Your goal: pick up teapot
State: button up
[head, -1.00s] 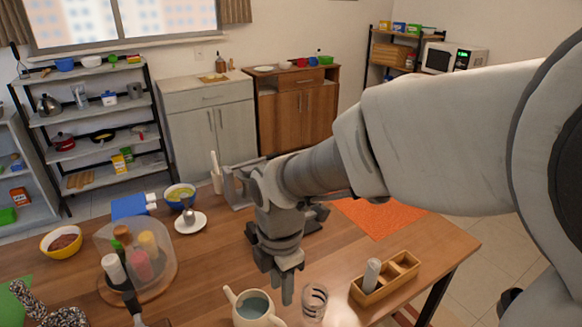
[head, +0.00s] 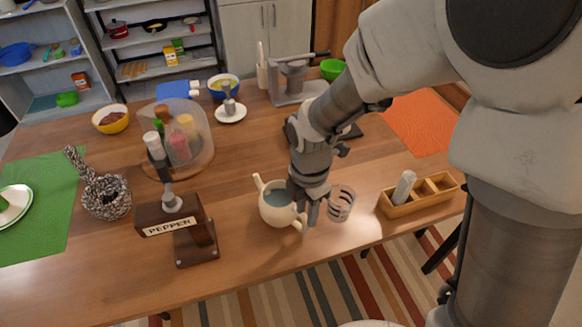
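The teapot (head: 273,212) is cream-coloured, open at the top, with blue-grey inside. It stands upright on the wooden table near the front edge, its spout toward the upper left and its handle toward the lower right. My gripper (head: 306,208) points down at the teapot's right side, by the handle, and overlaps the rim in the picture. The fingers partly hide the handle. I cannot tell whether they touch it or how far apart they are.
A pepper dispenser (head: 183,232) stands left of the teapot. Behind it are a clear-covered spice holder (head: 200,140) and a saucer (head: 231,115). Table between them is clear.

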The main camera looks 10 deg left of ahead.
aim_at(305, 226)
notch_tip(305, 226, down, 7)
jog(key=shift+w+b, duration=0.15)
jog(key=shift+b, duration=0.7)
grip_shut()
dwell(0.9)
